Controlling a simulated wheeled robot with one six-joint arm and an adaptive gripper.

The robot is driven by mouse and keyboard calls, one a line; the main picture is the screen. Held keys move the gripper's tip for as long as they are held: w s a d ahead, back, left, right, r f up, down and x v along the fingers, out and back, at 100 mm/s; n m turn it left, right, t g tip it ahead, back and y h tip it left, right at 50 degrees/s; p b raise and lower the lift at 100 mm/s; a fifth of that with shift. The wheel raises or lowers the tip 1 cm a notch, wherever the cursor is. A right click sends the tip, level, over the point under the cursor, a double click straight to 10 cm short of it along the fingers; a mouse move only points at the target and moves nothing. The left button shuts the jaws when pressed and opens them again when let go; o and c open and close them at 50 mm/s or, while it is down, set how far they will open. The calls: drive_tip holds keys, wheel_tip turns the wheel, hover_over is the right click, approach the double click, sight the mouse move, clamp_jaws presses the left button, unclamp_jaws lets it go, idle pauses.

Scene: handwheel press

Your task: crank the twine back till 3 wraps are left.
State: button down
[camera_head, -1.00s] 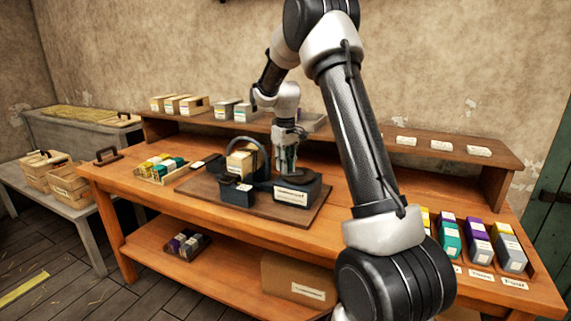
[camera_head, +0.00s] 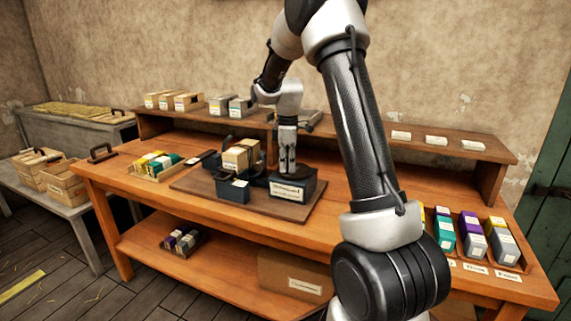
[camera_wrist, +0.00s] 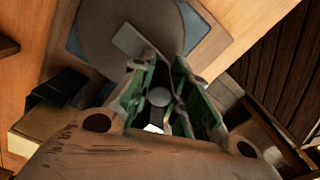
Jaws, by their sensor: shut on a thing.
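The press (camera_head: 232,188) stands on a dark brown board on the workbench, with a pale wooden block (camera_head: 238,158) at its top. A dark labelled base (camera_head: 291,188) is at its right end. My gripper (camera_head: 287,168) points down over this base. In the wrist view my gripper (camera_wrist: 162,82) has its green-lined fingers closed around a small round grey knob (camera_wrist: 159,97). A flat grey bar (camera_wrist: 129,41) and a broad brown-grey disc (camera_wrist: 105,28) lie beyond the fingertips. I cannot make out the twine or count its wraps.
A tray of coloured blocks (camera_head: 142,171) is left of the press. Purple, teal and yellow blocks (camera_head: 468,228) stand in slots at the right. A raised shelf (camera_head: 440,148) runs along the back. My arm crosses the bench's right half.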

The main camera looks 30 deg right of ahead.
drive_tip(key=shift+s+d+n, duration=0.15)
drive_tip(key=shift+n, duration=0.35)
drive_tip(key=c, duration=1.3)
unclamp_jaws()
wheel_tip(320, 180, up, 12)
